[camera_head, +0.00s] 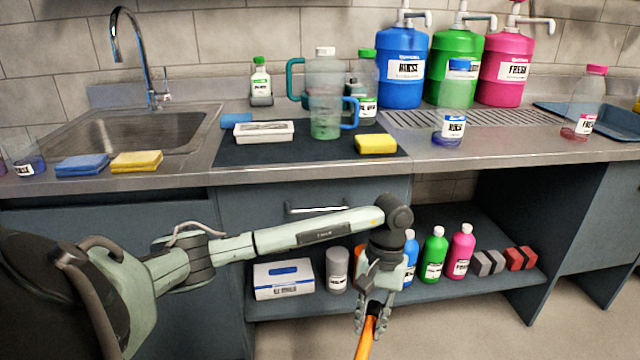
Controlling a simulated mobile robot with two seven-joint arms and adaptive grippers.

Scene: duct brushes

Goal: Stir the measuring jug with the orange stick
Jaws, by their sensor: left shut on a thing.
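My left gripper (370,318) is shut on the orange stick (364,342). It holds the stick low in front of the counter, and the stick's lower end runs out of the picture. A clear measuring jug (325,118) with a blue handle and greenish contents stands upright on the dark mat on the counter. The gripper is well below and in front of the jug, apart from it. My right gripper is out of the picture.
A clear jug with a teal handle (322,72) stands behind. A white tray (264,132) and yellow sponge (376,144) flank the measuring jug. The counter's front edge (300,172) and a drawer handle (318,210) lie above the gripper.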

